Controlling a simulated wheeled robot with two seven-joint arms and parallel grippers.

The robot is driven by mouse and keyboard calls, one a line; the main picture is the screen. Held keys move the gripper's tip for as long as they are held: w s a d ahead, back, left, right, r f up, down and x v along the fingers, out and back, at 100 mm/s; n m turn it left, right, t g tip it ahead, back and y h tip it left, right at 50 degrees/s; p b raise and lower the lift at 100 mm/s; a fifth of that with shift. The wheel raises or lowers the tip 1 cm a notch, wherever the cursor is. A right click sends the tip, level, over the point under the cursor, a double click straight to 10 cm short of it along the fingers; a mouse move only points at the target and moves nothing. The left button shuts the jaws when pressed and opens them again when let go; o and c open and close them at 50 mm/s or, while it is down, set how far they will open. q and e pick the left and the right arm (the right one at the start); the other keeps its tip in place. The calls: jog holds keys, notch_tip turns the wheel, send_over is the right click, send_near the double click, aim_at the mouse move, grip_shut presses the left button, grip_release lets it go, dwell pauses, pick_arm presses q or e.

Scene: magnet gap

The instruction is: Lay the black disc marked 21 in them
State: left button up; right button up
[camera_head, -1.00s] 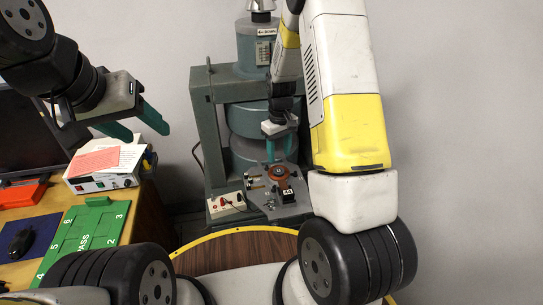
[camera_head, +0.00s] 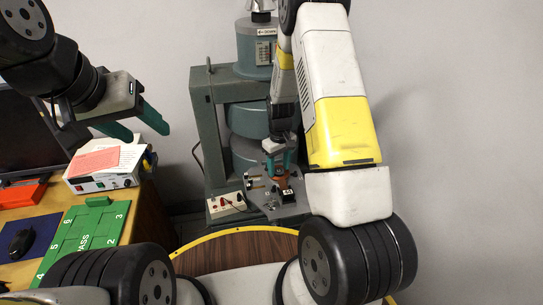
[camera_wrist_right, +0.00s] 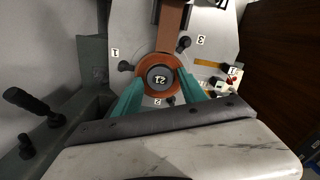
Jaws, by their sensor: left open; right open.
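The dark disc marked 21 (camera_wrist_right: 159,72) sits inside a round copper-orange holder (camera_wrist_right: 144,68) with an orange arm running away from it, in the right wrist view. The holder is over a pale plate (camera_wrist_right: 213,42) bearing the numbers 1, 2 and 3. My right gripper (camera_wrist_right: 160,84) is open, its teal fingers on either side of the holder's near part; I cannot tell whether they touch it. In the head view my right gripper (camera_head: 279,164) is low in front of the grey magnet, hiding part of the holder. My left gripper (camera_head: 148,128) is open and empty at upper left.
The grey magnet frame (camera_head: 203,130) stands behind the plate. A black block with a white label (camera_head: 288,195) is in front of the holder. A switch box (camera_head: 226,204) is left of it. The desk holds a green numbered tray (camera_head: 90,232), a power supply (camera_head: 104,180) and a mouse.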

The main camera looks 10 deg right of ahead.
aim_at(279, 171)
jog(key=shift+c, duration=0.4)
grip_shut()
jog(key=shift+r, duration=2.55)
